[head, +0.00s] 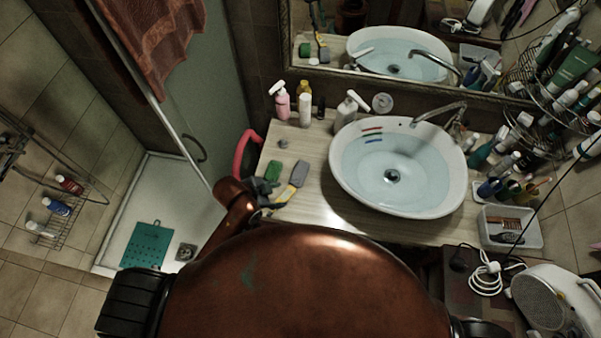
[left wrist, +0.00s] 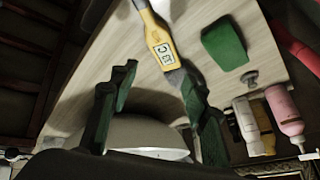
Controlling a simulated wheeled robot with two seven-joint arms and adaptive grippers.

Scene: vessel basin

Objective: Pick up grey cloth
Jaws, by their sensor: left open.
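My left gripper (head: 270,195) is open above the left end of the counter; its two dark fingers also show in the left wrist view (left wrist: 158,78). No separate grey cloth can be made out for certain. A yellow tool with a display (left wrist: 160,42) and a grey end (head: 299,173) lies on the counter beside the gripper. One finger overlaps the tool's near end in the left wrist view; I cannot tell whether they touch. A green block (head: 272,170) lies left of the tool and also shows in the left wrist view (left wrist: 224,47). My right gripper is not in view.
A white basin (head: 455,188) with water fills the counter's middle. A pink bottle (head: 282,104), a white bottle (head: 305,110) and a soap dispenser (head: 345,110) stand at the back. A grey knob-like item (head: 283,143) lies behind the block.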

